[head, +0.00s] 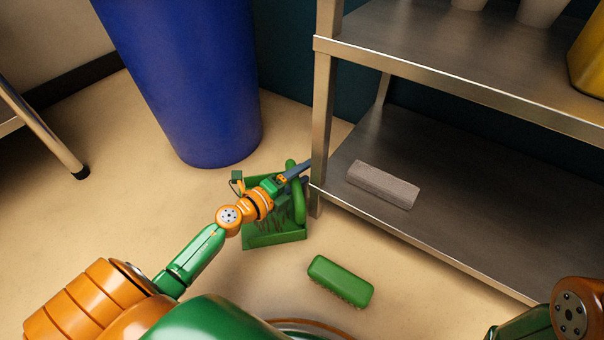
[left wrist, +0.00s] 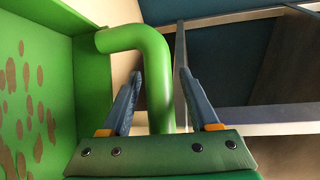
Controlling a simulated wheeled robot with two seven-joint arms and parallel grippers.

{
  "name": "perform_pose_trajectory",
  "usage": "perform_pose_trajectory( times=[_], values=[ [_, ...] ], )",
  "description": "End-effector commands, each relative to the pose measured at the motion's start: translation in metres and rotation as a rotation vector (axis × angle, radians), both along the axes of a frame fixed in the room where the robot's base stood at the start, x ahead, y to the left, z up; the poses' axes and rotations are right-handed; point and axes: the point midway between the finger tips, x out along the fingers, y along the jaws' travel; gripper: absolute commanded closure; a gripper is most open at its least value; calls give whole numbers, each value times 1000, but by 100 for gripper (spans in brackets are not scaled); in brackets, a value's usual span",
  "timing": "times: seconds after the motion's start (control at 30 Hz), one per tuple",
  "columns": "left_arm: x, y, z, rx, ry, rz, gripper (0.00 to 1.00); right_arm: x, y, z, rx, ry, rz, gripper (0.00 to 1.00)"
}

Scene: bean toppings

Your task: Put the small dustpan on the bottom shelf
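The green small dustpan (head: 275,238) stands on the floor against the shelf's front left post, with brown stains in its pan. Its tubular handle (left wrist: 153,65) shows in the left wrist view. My left gripper (head: 303,170) is at the dustpan's handle, partly covering the pan in the head view. In the left wrist view its fingers (left wrist: 160,90) are apart, one on each side of the handle, with small gaps visible. The bottom shelf (head: 455,222) is a dark metal board to the right. My right arm shows at the lower right, but its gripper is out of view.
A grey block (head: 383,185) lies on the bottom shelf's left part; the rest of that board looks clear. A green brush (head: 340,282) lies on the floor in front. A blue bin (head: 190,80) stands behind the dustpan. The upper shelf (head: 440,70) overhangs the bottom one.

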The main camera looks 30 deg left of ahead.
Motion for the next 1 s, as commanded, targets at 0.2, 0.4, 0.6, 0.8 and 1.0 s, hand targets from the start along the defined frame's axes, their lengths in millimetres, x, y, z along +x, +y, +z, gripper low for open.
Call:
perform_pose_trajectory(
  times=[0.2,0.4,0.6,0.8,1.0],
  values=[
    [-8,2,5,-2,3,2,39,0,0,5,0,0,0,50],
    [-52,14,13,-3,5,2,39,0,0,14,0,0,0,50],
    [-94,25,21,-2,3,3,39,0,0,22,0,-1,1,50],
    [-114,31,23,-1,0,1,39,0,0,25,-1,0,1,50],
    [-115,31,23,1,-1,0,39,0,0,24,-1,0,1,50]
  ],
)
